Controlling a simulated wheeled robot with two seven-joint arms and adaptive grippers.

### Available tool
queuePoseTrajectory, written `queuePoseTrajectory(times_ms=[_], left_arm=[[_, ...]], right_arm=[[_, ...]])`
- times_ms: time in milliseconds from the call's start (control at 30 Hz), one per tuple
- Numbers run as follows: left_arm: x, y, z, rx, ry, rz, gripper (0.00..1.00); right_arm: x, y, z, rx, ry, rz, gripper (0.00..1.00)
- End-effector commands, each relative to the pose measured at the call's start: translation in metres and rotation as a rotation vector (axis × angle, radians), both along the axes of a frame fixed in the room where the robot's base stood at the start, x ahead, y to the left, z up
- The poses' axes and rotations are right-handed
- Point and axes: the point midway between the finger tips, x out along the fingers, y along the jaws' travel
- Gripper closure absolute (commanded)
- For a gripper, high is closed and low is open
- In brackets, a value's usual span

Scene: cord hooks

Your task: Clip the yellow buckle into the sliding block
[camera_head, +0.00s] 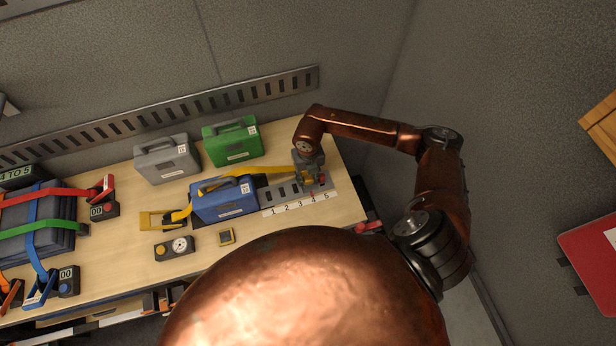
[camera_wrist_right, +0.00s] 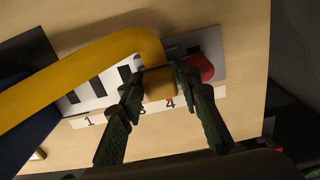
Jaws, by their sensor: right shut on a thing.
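The yellow strap (camera_head: 245,172) runs over the blue case (camera_head: 224,201) from a yellow anchor (camera_head: 160,220) on its left to my right gripper (camera_head: 311,181). In the right wrist view my right gripper (camera_wrist_right: 160,84) is shut on the yellow buckle (camera_wrist_right: 158,86) at the strap's end, over the slotted metal plate (camera_wrist_right: 98,88). A red part (camera_wrist_right: 201,68) shows just beside the right fingertip. The fingers hide much of the spot under the buckle, so I cannot tell the sliding block apart or whether the buckle touches it. My left gripper is not in view.
A numbered strip (camera_head: 293,205) lies along the plate's front. Grey (camera_head: 167,160) and green (camera_head: 233,142) cases stand behind the blue one. Strapped dark cases (camera_head: 35,250) fill the left end.

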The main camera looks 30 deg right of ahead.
Motion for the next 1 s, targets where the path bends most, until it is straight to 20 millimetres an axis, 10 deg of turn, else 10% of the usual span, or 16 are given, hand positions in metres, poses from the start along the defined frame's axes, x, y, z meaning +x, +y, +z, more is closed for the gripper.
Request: queuePoseTrajectory(times_ms=[100,133,400,767,1000], left_arm=[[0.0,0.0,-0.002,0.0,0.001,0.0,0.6],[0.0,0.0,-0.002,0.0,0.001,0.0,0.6],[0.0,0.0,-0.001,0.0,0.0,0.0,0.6],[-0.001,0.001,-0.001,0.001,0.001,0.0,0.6],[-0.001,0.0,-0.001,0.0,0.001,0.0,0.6]], right_arm=[[0.0,0.0,-0.003,-0.001,0.001,0.0,1.0],[0.0,0.0,-0.003,-0.001,0.001,0.0,0.68],[0.0,-0.001,-0.003,-0.002,0.001,-0.001,0.49],[0.0,-0.001,0.002,-0.001,0.0,-0.001,0.49],[0.001,-0.001,0.04,-0.002,-0.004,0.001,0.49]])
